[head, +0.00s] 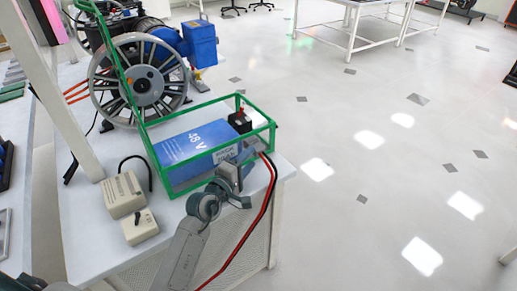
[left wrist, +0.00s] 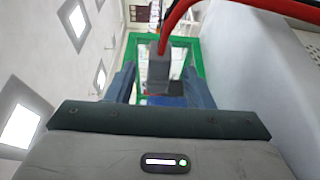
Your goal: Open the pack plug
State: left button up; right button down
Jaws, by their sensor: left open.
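The blue battery pack marked 48 V (head: 195,148) sits in a green frame (head: 150,122) on the white table. In the left wrist view, a grey plug (left wrist: 159,72) with a red cable on it stands between the two fingers of my left gripper (left wrist: 160,88), in front of the green frame. Gaps show on both sides of the plug, so the fingers appear not to press on it. In the head view my left gripper (head: 235,178) is at the pack's near right corner and hides most of the plug. My right gripper is not seen.
Red and black cables (head: 268,195) hang over the table's right edge. A black part with a red top (head: 240,121) is at the frame's far right. Beige boxes (head: 123,194) stand at the left. A large spoked wheel (head: 140,84) is behind. Open floor lies right.

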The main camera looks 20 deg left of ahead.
aim_at(255, 154)
pick_arm(q)
jog(key=x, duration=0.5)
jog(key=shift+w+d, duration=0.1)
jog(key=shift+w, duration=0.25)
grip_shut()
jog(key=shift+s+d+f, duration=0.1)
jog(key=shift+s+d, duration=0.65)
jog(key=shift+d, duration=0.15)
jog(key=shift+s+d, duration=0.15)
jog(key=shift+d, duration=0.05)
jog(key=shift+c, duration=0.5)
grip_release()
jog(key=shift+a, duration=0.2)
jog(key=shift+o, duration=0.5)
